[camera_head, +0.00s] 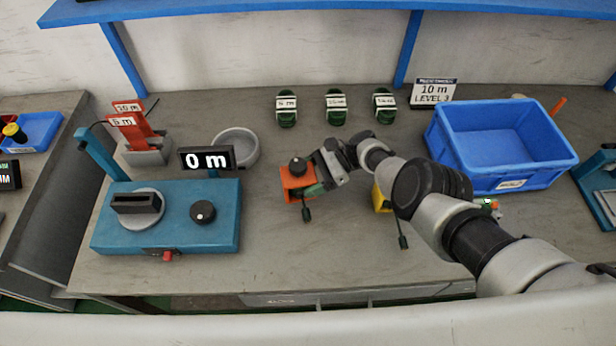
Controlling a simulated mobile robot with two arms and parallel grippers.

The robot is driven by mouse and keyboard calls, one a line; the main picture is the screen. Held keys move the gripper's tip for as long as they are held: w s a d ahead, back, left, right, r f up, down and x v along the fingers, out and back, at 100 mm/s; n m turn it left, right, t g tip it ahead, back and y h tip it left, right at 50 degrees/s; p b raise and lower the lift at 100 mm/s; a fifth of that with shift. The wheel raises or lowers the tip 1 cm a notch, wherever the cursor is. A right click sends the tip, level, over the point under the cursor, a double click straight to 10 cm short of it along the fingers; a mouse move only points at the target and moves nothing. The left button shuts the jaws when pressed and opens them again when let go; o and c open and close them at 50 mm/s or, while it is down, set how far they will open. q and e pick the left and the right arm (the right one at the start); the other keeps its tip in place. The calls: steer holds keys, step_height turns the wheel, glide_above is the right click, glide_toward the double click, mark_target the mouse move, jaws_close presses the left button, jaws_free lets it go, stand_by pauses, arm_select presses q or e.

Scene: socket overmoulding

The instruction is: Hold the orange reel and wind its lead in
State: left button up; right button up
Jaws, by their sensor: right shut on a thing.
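The orange reel (291,185) is on the grey table, right of the blue machine. It has a black knob on top, and a dark plug on a short lead hangs at its front. My right gripper (314,184) is shut on the orange reel from its right side; the fingertips are partly hidden. A yellow reel (380,198) stands behind my right arm and is mostly hidden, with its own plug (402,241) in front. My left gripper is not in the view.
The blue machine (220,222) with a "0 m" display (207,160) stands left. Behind it are a grey bowl (255,147) and red tags (124,120). Several green bundles (335,108) lie at the back. A blue crate (547,172) stands right. The table front centre is clear.

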steer(key=shift+f+b, duration=2.45)
steer(key=shift+f, duration=0.2)
steer(key=shift+f, duration=0.2)
